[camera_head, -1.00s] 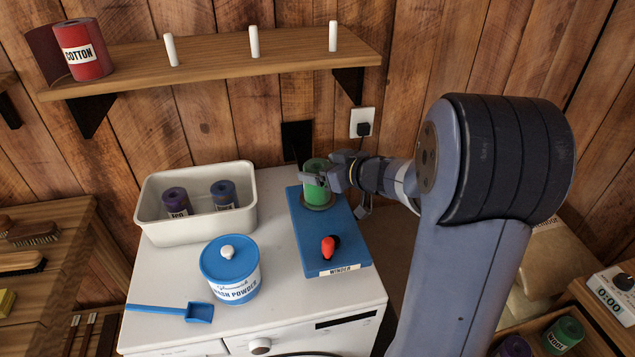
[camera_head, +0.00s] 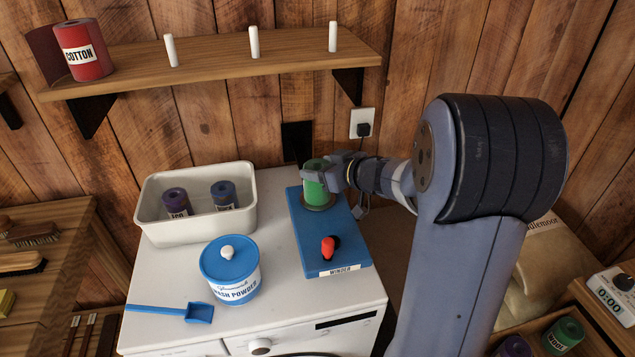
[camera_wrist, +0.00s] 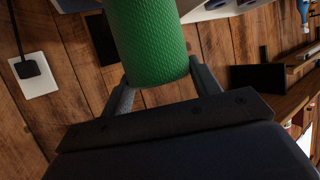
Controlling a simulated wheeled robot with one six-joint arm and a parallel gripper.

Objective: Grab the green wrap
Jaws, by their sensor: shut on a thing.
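The green wrap (camera_head: 314,188) is an upright roll at the back of the blue winder (camera_head: 335,244), on its round plate. My gripper (camera_head: 328,174) reaches it from the right and is shut on it. In the wrist view the green wrap (camera_wrist: 151,42) fills the space between the two fingers (camera_wrist: 163,88), one on each side. The wrap's far end is cut off by the top of the wrist view. Part of its right side is hidden behind my gripper in the head view.
The winder stands on a white machine top (camera_head: 275,292) beside a white bin (camera_head: 150,222) with two rolls. A blue wash powder tub (camera_head: 231,272) and blue scoop (camera_head: 198,312) are in front. A shelf (camera_head: 215,66) with pegs and a red cotton roll (camera_head: 83,50) hangs above.

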